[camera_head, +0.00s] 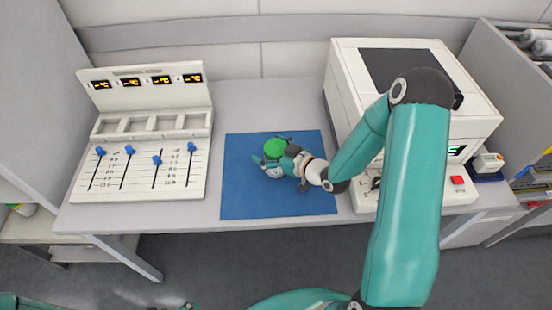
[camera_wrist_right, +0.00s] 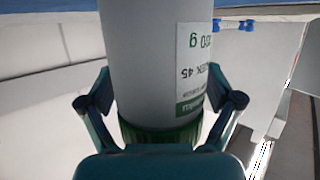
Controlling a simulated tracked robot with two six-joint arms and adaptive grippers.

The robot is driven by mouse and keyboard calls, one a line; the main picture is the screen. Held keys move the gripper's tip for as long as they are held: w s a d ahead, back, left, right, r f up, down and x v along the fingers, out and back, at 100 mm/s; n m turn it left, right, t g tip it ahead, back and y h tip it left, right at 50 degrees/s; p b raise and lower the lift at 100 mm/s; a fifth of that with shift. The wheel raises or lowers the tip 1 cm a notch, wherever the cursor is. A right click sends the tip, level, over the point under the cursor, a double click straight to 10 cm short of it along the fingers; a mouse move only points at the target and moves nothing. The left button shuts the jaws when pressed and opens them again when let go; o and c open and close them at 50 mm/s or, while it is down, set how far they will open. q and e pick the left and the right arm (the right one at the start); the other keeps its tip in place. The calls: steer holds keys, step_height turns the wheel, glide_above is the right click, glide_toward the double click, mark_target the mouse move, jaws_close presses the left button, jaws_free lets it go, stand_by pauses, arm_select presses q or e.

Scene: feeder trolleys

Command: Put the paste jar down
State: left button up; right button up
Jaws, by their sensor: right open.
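The paste jar's green lid (camera_head: 275,148) shows over the blue mat in the head view. In the right wrist view the jar (camera_wrist_right: 150,60) is a pale grey cylinder with a white and green label, seen upside down, its green lid toward the gripper. My right gripper (camera_head: 268,163) is at the jar. Its open fingers (camera_wrist_right: 165,102) are on either side of the jar near the lid. The jar's base is out of the wrist view and hidden in the head view, so its contact with the mat cannot be seen. My left gripper is not in view.
The blue mat (camera_head: 245,195) lies mid-table with bare room at its left. A slider panel (camera_head: 140,170) with several orange displays stands left. A white machine (camera_head: 345,85) stands right, partly behind my right arm. A small device (camera_head: 489,162) sits farther right.

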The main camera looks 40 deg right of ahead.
steer(key=c, duration=1.4)
steer(key=shift+c, duration=0.8)
steer(key=shift+r, duration=0.15)
